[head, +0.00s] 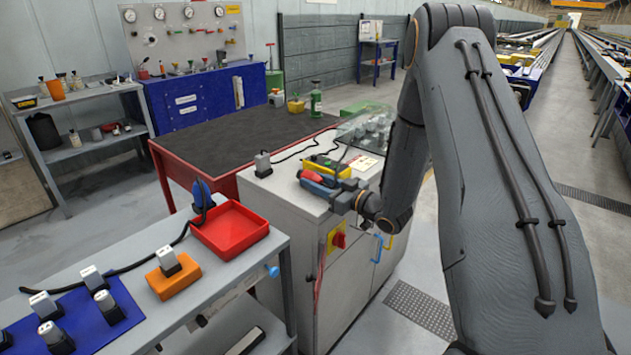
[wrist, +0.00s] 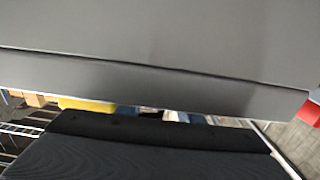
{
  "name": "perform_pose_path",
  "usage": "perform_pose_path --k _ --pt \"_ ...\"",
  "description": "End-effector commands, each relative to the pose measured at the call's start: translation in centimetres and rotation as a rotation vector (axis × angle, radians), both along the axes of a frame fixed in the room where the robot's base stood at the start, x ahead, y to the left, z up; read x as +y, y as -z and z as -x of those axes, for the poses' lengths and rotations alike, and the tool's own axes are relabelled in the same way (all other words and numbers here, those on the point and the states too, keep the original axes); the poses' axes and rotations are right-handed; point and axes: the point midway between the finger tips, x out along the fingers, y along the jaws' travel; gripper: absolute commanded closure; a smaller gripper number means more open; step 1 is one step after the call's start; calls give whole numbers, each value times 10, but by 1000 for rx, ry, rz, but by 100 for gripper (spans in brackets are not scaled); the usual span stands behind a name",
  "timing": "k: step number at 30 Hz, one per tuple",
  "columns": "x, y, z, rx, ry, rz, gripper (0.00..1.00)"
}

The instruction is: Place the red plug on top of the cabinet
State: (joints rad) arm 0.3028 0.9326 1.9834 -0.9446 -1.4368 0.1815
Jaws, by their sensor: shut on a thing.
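The red plug (head: 312,177) shows in the head view above the front part of the light grey cabinet (head: 275,192). My gripper (head: 330,186) is at that same place, reaching in from the right, and is shut on the red plug. Whether the plug touches the cabinet top cannot be told. In the wrist view a large grey surface and a dark ribbed surface fill most of the picture, and the plug cannot be made out.
On the cabinet top stand a grey plug with a black cable (head: 262,163), a yellow box (head: 328,167) and a clear-covered panel (head: 368,128). A red switch (head: 339,240) is on its front. A red tray (head: 230,228) and an orange block (head: 173,275) are on the left bench.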

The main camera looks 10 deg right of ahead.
Motion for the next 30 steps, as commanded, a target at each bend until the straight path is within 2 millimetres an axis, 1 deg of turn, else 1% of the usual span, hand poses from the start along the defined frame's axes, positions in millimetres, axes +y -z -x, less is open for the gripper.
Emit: perform_pose_path --k 12,13,14,22,25,28,30 --pt "-1 5 0 -1 1 -1 100" --pt "-1 6 0 1 1 -1 65" --pt "-1 5 0 0 1 0 60" --pt "-1 4 0 0 1 0 59" --pt "-1 0 0 -1 1 -1 59" --pt "-8 2 8 1 5 -1 59" --pt "-15 2 17 1 4 -2 59"
